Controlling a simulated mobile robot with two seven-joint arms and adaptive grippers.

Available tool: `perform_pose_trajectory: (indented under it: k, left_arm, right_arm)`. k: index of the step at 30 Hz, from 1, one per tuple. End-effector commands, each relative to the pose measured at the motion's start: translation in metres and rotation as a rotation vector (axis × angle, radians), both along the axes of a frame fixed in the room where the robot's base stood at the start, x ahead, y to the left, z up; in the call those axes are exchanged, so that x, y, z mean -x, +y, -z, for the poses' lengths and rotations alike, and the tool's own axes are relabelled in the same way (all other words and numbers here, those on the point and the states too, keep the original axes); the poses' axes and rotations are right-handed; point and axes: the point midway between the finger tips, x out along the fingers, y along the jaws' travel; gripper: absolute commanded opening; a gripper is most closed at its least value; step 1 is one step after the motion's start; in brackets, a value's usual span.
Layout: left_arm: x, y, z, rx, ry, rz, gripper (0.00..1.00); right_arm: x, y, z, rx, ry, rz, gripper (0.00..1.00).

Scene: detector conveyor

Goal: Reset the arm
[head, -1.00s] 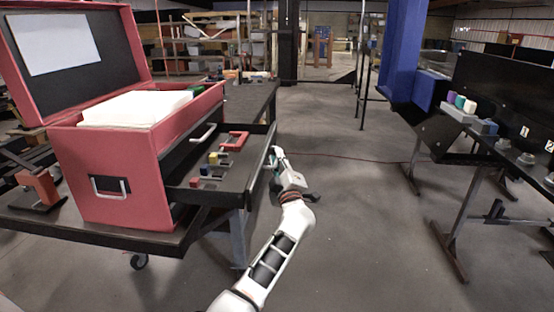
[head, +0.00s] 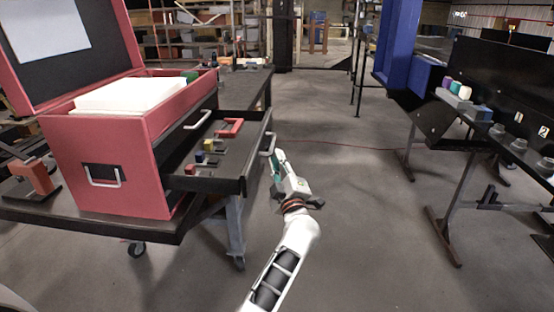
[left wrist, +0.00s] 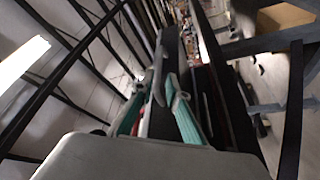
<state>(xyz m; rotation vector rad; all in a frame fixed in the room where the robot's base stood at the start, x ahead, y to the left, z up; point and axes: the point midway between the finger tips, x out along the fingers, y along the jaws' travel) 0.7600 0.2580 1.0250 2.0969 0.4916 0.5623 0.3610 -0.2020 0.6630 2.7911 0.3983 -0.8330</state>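My left arm, white with dark panels, reaches up from the bottom centre in the head view. In the left wrist view, the left gripper (left wrist: 167,88) shows two grey fingers with teal pads. Whether a finger touches the handle cannot be told. My right gripper is in neither view.
A red toolbox (head: 120,143) with raised lid stands on the cart at left. A dark drawer (head: 228,168) with coloured blocks sticks out beside the arm. A black conveyor bench (head: 490,60) stands at right. The grey floor (head: 350,210) between is clear.

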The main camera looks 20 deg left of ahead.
Motion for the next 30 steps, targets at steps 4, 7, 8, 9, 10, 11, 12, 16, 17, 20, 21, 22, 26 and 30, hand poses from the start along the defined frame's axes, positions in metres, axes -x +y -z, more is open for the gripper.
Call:
perform_pose_trajectory:
  k: [4,7,8,9,10,11,12,16,17,20,21,22,26,30]
  left_arm:
    - [0.000,0.000,0.000,0.000,0.000,0.000,0.15]
    - [0.000,0.000,0.001,-0.003,0.001,0.001,0.15]
    - [0.001,0.001,0.002,-0.010,0.001,0.003,0.15]
    - [0.004,0.001,0.005,-0.022,0.002,0.008,0.15]
    - [0.006,0.001,0.007,-0.035,0.002,0.015,0.15]
    - [0.009,0.001,0.011,-0.054,0.004,0.022,0.15]
    - [0.014,0.000,0.016,-0.086,0.007,0.037,0.15]
    - [0.042,-0.009,0.048,-0.247,0.034,0.127,0.15]
    - [0.051,-0.013,0.058,-0.293,0.047,0.157,0.15]
    - [0.084,-0.031,0.095,-0.443,0.109,0.271,0.15]
    - [0.098,-0.038,0.112,-0.500,0.141,0.319,0.15]
    - [0.109,-0.044,0.126,-0.541,0.169,0.356,0.15]
    - [0.166,-0.066,0.189,-0.703,0.313,0.518,0.15]
    - [0.235,-0.077,0.256,-0.843,0.494,0.674,0.15]
  right_arm:
    - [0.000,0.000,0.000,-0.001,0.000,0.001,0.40]
    - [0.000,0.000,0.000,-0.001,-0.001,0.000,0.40]
    - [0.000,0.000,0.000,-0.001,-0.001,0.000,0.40]
    - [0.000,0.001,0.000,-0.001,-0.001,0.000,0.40]
    - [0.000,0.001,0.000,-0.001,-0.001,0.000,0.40]
    - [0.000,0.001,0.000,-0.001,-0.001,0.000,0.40]
    - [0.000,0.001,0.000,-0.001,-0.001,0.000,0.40]
    - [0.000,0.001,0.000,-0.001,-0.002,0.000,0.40]
    - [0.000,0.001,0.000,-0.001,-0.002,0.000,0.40]
    - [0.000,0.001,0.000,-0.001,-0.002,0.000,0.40]
    - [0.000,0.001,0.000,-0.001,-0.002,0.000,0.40]
    - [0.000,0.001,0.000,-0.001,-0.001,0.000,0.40]
    - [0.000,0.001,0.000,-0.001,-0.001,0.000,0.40]
    - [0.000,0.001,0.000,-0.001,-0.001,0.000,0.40]
